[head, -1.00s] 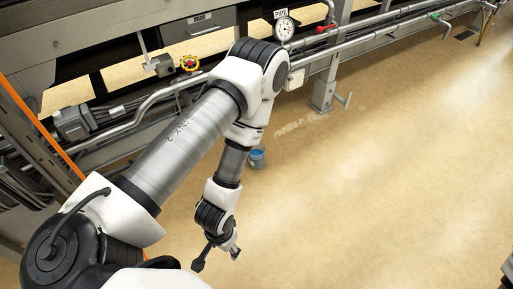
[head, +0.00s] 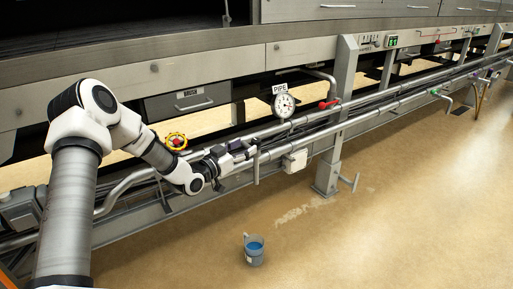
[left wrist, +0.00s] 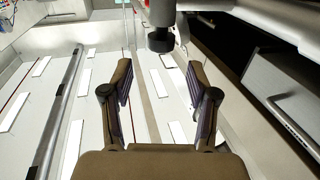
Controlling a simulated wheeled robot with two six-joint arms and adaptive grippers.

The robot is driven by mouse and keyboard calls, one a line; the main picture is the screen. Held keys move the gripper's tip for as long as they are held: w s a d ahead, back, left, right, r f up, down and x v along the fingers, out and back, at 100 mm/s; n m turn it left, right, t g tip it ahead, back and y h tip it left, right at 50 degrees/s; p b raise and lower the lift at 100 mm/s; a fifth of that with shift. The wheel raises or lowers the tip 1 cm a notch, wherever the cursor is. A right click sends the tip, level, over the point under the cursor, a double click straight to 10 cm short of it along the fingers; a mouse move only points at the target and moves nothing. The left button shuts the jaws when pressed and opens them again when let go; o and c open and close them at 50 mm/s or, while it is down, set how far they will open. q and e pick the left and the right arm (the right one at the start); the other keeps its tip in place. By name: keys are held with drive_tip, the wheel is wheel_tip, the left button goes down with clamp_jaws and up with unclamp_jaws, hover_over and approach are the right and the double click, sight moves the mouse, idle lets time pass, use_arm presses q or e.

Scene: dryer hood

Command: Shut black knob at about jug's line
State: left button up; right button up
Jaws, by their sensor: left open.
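A black knob (left wrist: 160,40) on a short dark stem shows at the top middle of the left wrist view. My left gripper (left wrist: 160,82) is open, with its two fingers spread below the knob in that picture and nothing between them. In the head view my left gripper (head: 245,148) is beside the pipes, left of and below the round gauge; I cannot make out the knob there. A jug (head: 254,251) with blue contents stands on the floor below and slightly right of the gripper. My right gripper is not in view.
A red-and-yellow handwheel (head: 176,141) sits left of my gripper. The gauge (head: 284,105) under a PIPE sign, a red-handled valve (head: 329,104) and a white box (head: 295,161) are to the right. A grey post (head: 335,130) stands beyond.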

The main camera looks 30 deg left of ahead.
sight(255, 143)
use_arm(q)
drive_tip(key=w, duration=0.2)
drive_tip(key=w+b, duration=0.1)
drive_tip(key=w, duration=0.1)
drive_tip(key=w+b, duration=0.1)
drive_tip(key=w, duration=0.1)
drive_tip(key=shift+d+f, duration=0.3)
drive_tip(key=shift+f, duration=0.05)
drive_tip(key=shift+w+r, duration=0.1)
drive_tip(key=shift+w, duration=0.25)
clamp_jaws()
drive_tip(key=shift+d, duration=0.1)
drive_tip(key=shift+r+n+y, duration=0.1)
drive_tip(key=shift+n+y, duration=0.2)
drive_tip(key=shift+d+n+y+p, duration=0.1)
drive_tip(key=shift+n+y+p, duration=0.2)
drive_tip(key=shift+y, duration=0.2)
drive_tip(key=n+y+p, duration=0.1)
drive_tip(key=n+y, duration=0.1)
drive_tip(key=y, duration=0.2)
drive_tip(key=shift+n, duration=0.4)
drive_tip(key=shift+n+g+y, duration=0.5)
drive_tip(key=shift+n+y, duration=0.3)
drive_tip(key=shift+y, duration=0.6)
